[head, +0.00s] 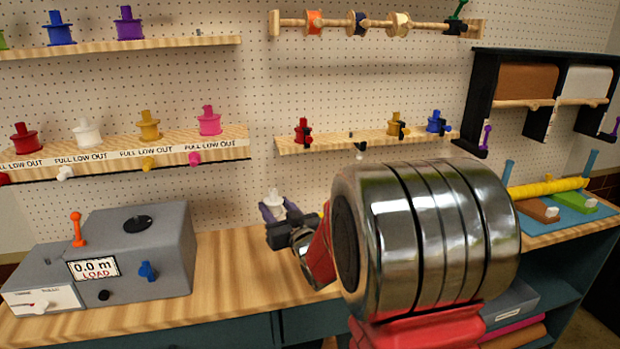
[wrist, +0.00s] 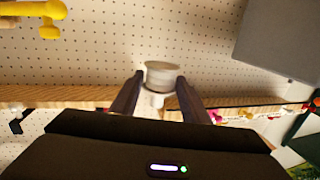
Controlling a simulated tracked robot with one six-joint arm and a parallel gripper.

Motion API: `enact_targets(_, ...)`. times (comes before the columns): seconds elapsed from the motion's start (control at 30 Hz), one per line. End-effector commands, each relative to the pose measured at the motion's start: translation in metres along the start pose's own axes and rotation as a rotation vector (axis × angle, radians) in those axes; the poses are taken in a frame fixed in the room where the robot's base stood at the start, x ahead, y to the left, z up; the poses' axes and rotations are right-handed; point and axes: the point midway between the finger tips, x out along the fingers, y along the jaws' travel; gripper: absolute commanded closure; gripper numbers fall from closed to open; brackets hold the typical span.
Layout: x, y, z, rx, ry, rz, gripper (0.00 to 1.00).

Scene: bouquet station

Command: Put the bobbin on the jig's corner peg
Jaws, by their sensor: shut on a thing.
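A white bobbin (head: 274,199) is held upright between the dark fingers of my gripper (head: 279,212), in front of the pegboard and above the bench in the head view. In the wrist view the white bobbin (wrist: 160,70) sits between the two fingertips of my gripper (wrist: 158,90). A blue board (head: 575,212) at the bench's right end, with upright blue pegs (head: 508,172) and a yellow roll (head: 547,187) across it, looks like the jig. My gripper is well to its left. My arm hides part of that board's near side, and I cannot tell which peg is the corner peg.
A grey machine (head: 140,255) with a "0.0 m LOAD" display stands on the bench at left. Shelves of coloured bobbins (head: 209,121) line the pegboard. A black rack with brown and white rolls (head: 527,80) hangs at upper right. The bench (head: 225,285) between machine and arm is clear.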

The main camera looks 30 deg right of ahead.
Motion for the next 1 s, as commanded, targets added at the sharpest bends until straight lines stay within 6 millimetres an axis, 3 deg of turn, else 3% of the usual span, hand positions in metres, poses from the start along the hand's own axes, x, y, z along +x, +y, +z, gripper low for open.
enact_targets(0.1, 0.007, -0.038, 0.035, -0.001, -0.01, -0.024, 0.8)
enact_targets(0.5, 0.02, -0.144, 0.132, -0.025, -0.022, -0.072, 0.8)
enact_targets(0.7, 0.021, -0.169, 0.155, -0.035, -0.02, -0.082, 0.8)
enact_targets(1.0, 0.021, -0.171, 0.157, -0.037, -0.018, -0.083, 0.8)
